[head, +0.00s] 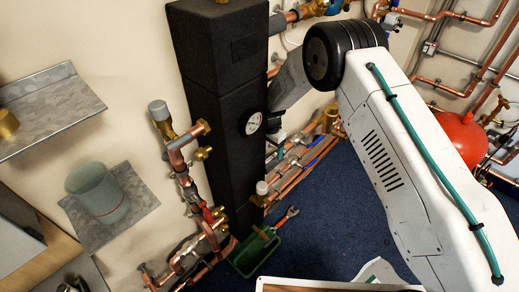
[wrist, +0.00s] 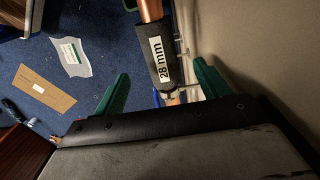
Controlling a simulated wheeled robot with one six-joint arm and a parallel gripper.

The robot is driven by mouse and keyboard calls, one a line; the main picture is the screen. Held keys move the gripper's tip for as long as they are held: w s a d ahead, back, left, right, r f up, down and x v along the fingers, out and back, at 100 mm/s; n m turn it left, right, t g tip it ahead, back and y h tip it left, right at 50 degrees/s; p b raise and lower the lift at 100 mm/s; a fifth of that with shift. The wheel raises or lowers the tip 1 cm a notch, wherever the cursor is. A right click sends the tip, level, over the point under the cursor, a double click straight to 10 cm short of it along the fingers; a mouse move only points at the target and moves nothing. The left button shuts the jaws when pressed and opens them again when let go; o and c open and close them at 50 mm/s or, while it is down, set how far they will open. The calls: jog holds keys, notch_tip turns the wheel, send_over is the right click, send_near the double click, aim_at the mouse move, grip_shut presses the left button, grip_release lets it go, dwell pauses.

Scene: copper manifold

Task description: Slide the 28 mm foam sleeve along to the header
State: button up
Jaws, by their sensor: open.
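In the wrist view, the black foam sleeve (wrist: 166,76) with a white "28 mm" label is around a copper pipe (wrist: 150,9). Bare copper shows above the sleeve's upper end. My gripper (wrist: 161,68) is open, with one green finger on each side of the sleeve in the picture. Gaps show between the sleeve and both fingers; I cannot tell how far in depth the sleeve reaches between them. In the head view my arm covers the right side, and I cannot make out my gripper's fingers or the sleeve. I cannot tell which part is the header.
A green tray (head: 250,259) is on the blue floor. A red vessel (head: 458,139) is at right. Cardboard (wrist: 45,90) lies on open floor.

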aim_at(270, 159)
notch_tip(270, 159, down, 8)
jog(key=shift+r, duration=0.25)
jog(key=c, duration=1)
jog(key=shift+c, duration=0.2)
jog(key=shift+s+a, duration=0.1)
jog(key=shift+s, duration=0.05)
jog(key=shift+s+a, duration=0.45)
jog(key=shift+s, duration=0.25)
jog(key=shift+s+a, duration=0.1)
